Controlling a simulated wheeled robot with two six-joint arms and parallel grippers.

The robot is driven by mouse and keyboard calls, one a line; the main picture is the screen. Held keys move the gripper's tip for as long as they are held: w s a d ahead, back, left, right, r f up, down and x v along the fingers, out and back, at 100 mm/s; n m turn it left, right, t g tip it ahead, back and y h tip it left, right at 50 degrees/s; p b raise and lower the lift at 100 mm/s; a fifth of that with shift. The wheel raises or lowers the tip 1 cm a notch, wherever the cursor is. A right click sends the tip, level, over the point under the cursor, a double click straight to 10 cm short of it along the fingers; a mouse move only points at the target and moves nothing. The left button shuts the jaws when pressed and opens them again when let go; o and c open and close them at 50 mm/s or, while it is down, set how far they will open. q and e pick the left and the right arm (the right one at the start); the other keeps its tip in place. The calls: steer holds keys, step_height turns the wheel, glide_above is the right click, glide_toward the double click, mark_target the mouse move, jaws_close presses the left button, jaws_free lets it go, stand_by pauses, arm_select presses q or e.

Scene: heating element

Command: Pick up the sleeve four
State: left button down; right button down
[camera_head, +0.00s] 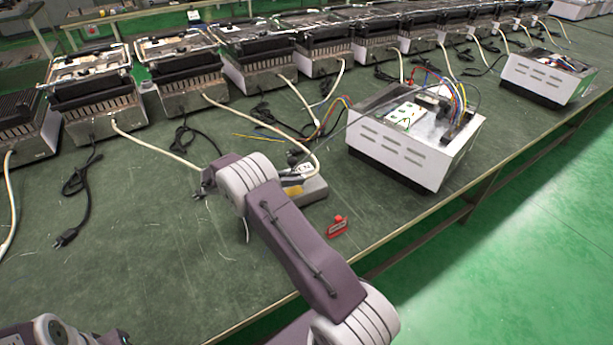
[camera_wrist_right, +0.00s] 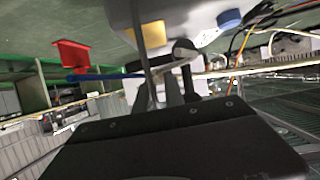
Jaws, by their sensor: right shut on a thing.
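My right arm reaches over the bench in the head view, and its wrist hides most of what is beneath it. In the right wrist view my right gripper (camera_wrist_right: 181,75) has its dark fingers close together, shut on a small grey piece (camera_wrist_right: 184,50) at their tips. I cannot tell whether this piece is sleeve four; it is small and partly hidden by the fingers. A thin blue rod (camera_wrist_right: 105,76) lies left of the fingertips in that view. Part of my left arm shows at the bottom left of the head view; its gripper is out of the picture.
A grey box with a yellow patch (camera_head: 292,190) sits by my right wrist. A red item (camera_head: 337,226) lies near the front edge of the green bench (camera_head: 180,250). An open white housing with coloured wires (camera_head: 410,153) stands to the right. Heater units line the back; cables cross the bench.

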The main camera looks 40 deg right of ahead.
steer(key=w+a, duration=0.2)
steer(key=a, duration=1.1)
steer(key=shift+w, duration=0.15)
